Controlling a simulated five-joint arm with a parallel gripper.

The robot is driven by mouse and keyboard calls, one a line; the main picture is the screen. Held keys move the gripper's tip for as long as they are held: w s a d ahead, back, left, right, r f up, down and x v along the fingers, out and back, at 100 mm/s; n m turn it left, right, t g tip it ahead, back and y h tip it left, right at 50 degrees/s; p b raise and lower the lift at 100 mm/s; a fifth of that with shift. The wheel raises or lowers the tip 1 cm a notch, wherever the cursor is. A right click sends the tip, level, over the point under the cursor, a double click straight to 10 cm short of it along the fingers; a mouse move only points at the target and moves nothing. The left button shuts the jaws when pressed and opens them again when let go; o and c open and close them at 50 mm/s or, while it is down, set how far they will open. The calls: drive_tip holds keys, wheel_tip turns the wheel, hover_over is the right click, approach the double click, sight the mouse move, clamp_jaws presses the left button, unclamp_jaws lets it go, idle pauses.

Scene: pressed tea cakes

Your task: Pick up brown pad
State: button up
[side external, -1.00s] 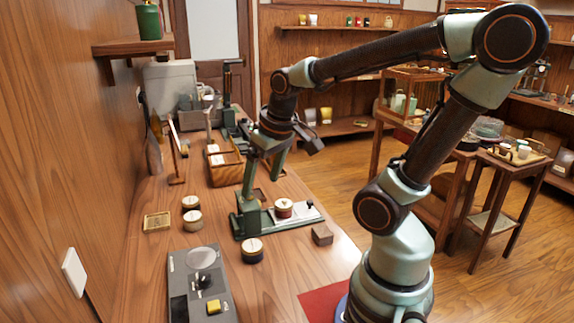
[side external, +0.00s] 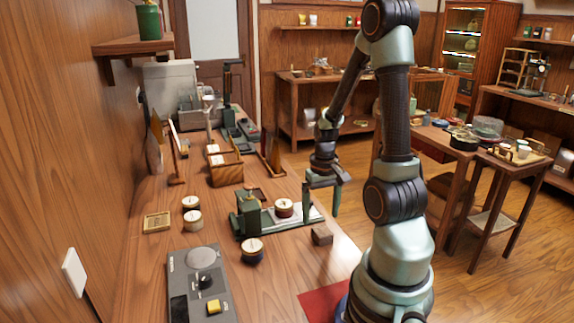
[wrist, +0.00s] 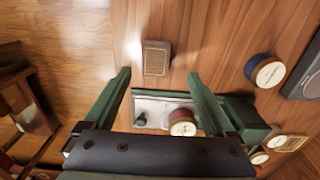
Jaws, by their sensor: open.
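The brown pad (side external: 321,236) is a small block lying on the wooden table near its right edge. In the wrist view the pad (wrist: 156,58) shows a paler, speckled top face with a darker rim, and it appears ahead of and between my two fingers. My gripper (side external: 321,216) is open and empty, pointing down just behind and above the pad. Its green fingers (wrist: 158,74) are spread to either side of the pad in the wrist view. They seem apart from it; their exact height above the table cannot be told.
A green press (side external: 249,214) with a pale plate stands left of the pad, with a red-sided round tin (side external: 284,207) on it. A dark blue tin (side external: 252,250) stands front left. A grey device (side external: 199,288) is nearer the camera. A red mat (side external: 318,305) lies at front right.

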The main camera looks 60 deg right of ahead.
sight(322, 230)
drive_tip(key=shift+s+d+f, duration=0.1)
drive_tip(key=shift+s+f, duration=0.1)
drive_tip(key=shift+f, duration=0.95)
drive_tip(key=shift+s+d+f, duration=0.1)
drive_tip(key=shift+s+f, duration=0.1)
drive_tip(key=shift+f, duration=0.9)
drive_tip(key=shift+w+f, duration=0.1)
drive_tip(key=shift+f, duration=0.7)
drive_tip(key=shift+c, duration=0.3)
drive_tip(key=c, duration=1.4)
drive_tip(key=shift+o, duration=0.2)
drive_tip(key=shift+r, duration=0.1)
wheel_tip(322, 230, up, 20)
